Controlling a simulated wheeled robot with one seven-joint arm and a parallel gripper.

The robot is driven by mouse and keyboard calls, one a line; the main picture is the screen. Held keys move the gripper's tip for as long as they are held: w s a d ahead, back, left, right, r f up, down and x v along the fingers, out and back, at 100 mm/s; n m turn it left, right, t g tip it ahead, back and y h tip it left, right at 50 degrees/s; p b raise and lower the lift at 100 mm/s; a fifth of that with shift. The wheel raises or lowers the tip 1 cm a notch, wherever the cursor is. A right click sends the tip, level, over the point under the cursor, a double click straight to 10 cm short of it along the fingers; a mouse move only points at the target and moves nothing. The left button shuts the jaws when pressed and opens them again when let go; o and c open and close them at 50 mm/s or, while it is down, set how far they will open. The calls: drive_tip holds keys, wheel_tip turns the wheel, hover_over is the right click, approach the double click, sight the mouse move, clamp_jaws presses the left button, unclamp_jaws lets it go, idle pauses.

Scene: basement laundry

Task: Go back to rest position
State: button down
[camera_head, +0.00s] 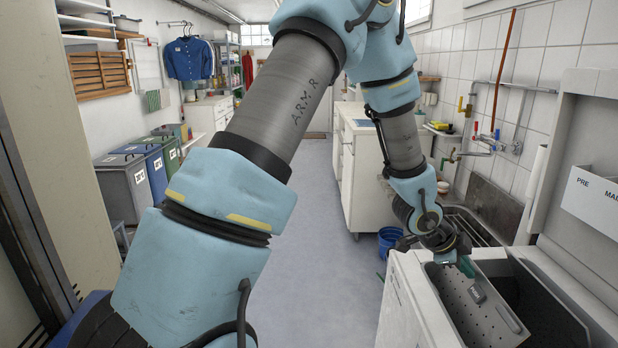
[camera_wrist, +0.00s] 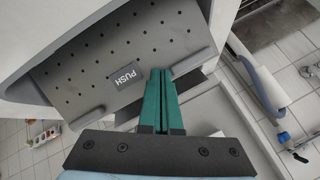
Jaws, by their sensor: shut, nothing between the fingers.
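My gripper (camera_wrist: 160,78) shows large in the wrist view, its two green fingers closed against each other with nothing between them.
The machine's raised lid (camera_head: 575,150) stands at the right. A sink (camera_head: 470,228), taps and a blue bucket (camera_head: 389,240) are just behind. A white cabinet (camera_head: 362,175) stands mid-picture. Bins (camera_head: 125,187) line the left wall. The middle floor (camera_head: 315,240) is clear.

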drive_tip(key=w+a+r+n+t+y, duration=0.1)
drive_tip(key=w+a+r+n+y, duration=0.2)
drive_tip(key=a, duration=0.6)
drive_tip(key=w+a+n+t+y, duration=0.1)
drive_tip(key=w+a+n, duration=0.3)
drive_tip(key=a, duration=0.5)
drive_tip(key=w+a+r+n+t+y, duration=0.1)
drive_tip(key=w+a+r+n+y, duration=0.1)
drive_tip(key=a+n, duration=0.5)
drive_tip(key=s+a+r+n+g+y, duration=0.1)
drive_tip(key=s+a+n, duration=0.3)
drive_tip(key=a, duration=0.5)
drive_tip(key=s+a+r+n+g+y, duration=0.1)
drive_tip(key=s+a+n, duration=0.4)
drive_tip(key=a, duration=0.5)
drive_tip(key=shift+r+g, duration=0.4)
drive_tip(key=shift+r, duration=0.05)
drive_tip(key=shift+d, duration=0.1)
